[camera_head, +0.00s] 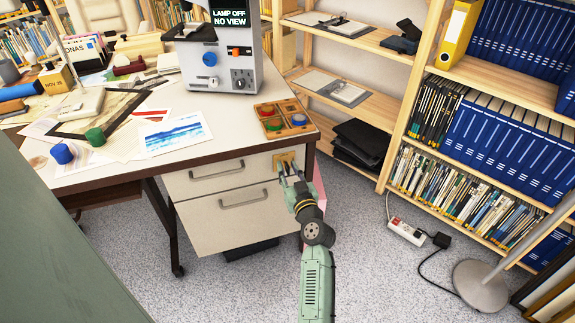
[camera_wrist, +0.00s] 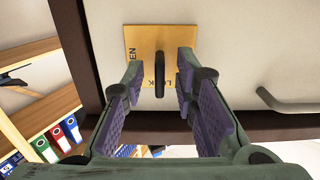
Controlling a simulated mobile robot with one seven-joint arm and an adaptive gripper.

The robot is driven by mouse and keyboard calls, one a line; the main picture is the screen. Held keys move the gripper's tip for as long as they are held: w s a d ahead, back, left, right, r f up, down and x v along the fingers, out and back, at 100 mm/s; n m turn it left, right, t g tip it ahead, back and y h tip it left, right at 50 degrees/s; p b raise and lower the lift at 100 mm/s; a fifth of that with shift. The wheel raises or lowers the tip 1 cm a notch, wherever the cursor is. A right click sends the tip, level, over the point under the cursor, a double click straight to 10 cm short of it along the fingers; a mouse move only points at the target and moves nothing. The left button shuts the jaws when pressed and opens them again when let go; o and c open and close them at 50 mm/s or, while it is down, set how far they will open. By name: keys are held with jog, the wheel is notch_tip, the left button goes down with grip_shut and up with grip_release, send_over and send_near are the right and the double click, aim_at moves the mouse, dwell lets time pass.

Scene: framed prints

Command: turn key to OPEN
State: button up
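A brass lock plate (camera_wrist: 143,38) is fixed to the pale drawer front, and it also shows in the head view (camera_head: 279,158) at the desk's right corner. A dark key (camera_wrist: 159,66) stands in the plate, its long bow lying up and down in the wrist view, its lower end over the LOCK lettering. Letters ending in "EN" run sideways at the plate's left edge. My gripper (camera_wrist: 161,78) is open, with one finger on each side of the key and visible gaps between. In the head view, my gripper (camera_head: 288,172) hides most of the key.
Drawer handles (camera_head: 243,198) stick out left of the plate. A wooden tray (camera_head: 297,127) with coloured pieces sits on the desk above it. Shelves (camera_head: 395,150) stand to the right, with a power strip (camera_head: 406,231) and lamp base (camera_head: 480,284) on the floor.

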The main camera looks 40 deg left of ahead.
jog(key=shift+w+a, duration=0.35)
jog(key=shift+a, duration=0.15)
grip_shut()
